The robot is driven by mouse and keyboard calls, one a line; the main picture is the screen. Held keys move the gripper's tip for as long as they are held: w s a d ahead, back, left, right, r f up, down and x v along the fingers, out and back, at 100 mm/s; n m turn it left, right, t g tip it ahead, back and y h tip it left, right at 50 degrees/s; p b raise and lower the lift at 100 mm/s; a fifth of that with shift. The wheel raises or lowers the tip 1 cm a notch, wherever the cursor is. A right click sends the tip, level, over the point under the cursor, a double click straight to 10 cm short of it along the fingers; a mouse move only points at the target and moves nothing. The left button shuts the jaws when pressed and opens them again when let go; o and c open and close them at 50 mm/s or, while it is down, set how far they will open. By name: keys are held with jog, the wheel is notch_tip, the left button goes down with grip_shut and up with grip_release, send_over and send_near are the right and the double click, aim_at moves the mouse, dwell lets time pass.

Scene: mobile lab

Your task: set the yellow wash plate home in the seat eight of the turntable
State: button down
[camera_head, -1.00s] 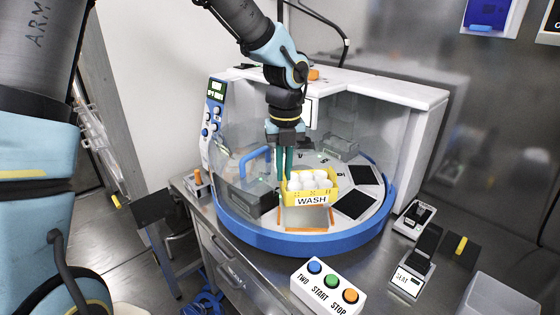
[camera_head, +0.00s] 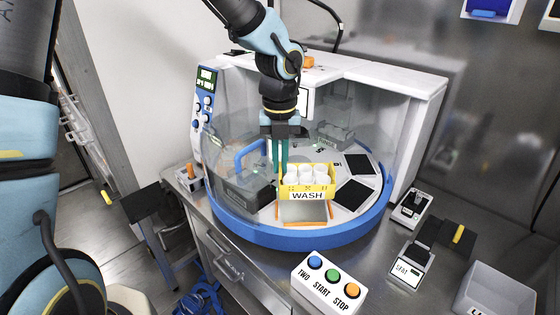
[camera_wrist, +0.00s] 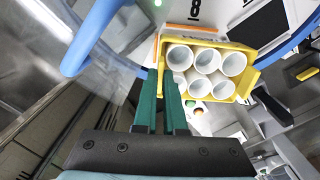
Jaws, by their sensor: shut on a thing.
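The yellow wash plate (camera_head: 285,191) holds several white round cups and carries a WASH label on its front. My gripper (camera_head: 279,169) points down with its green fingers shut on the left end of the plate. In the wrist view the plate (camera_wrist: 247,76) lies beyond and right of the fingertips (camera_wrist: 163,68). The plate is over the front of the turntable (camera_head: 285,240), above an orange-edged pale seat (camera_head: 303,213). It looks roughly level; I cannot tell whether it touches the seat. A dark printed mark beside the plate in the wrist view (camera_wrist: 195,9) may be the seat's number.
Dark seat pads (camera_head: 354,194) lie right of the plate. A blue hoop handle (camera_head: 252,153) and clear cover stand left of my gripper. The white housing (camera_head: 405,88) rises behind. A button box (camera_head: 330,284) and a grey bin (camera_head: 497,295) stand in front and right.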

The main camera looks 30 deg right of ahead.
aim_at(280, 182)
jog(key=shift+r+p, duration=0.15)
jog(key=shift+p, duration=0.25)
jog(key=shift+f+b, duration=1.75)
jog(key=shift+f, duration=1.25)
jog(key=shift+p, duration=1.05)
jog(key=shift+f+b, duration=0.6)
jog(key=shift+f, duration=0.45)
jog(key=c, duration=0.9)
grip_release()
jog(key=shift+w+a, duration=0.1)
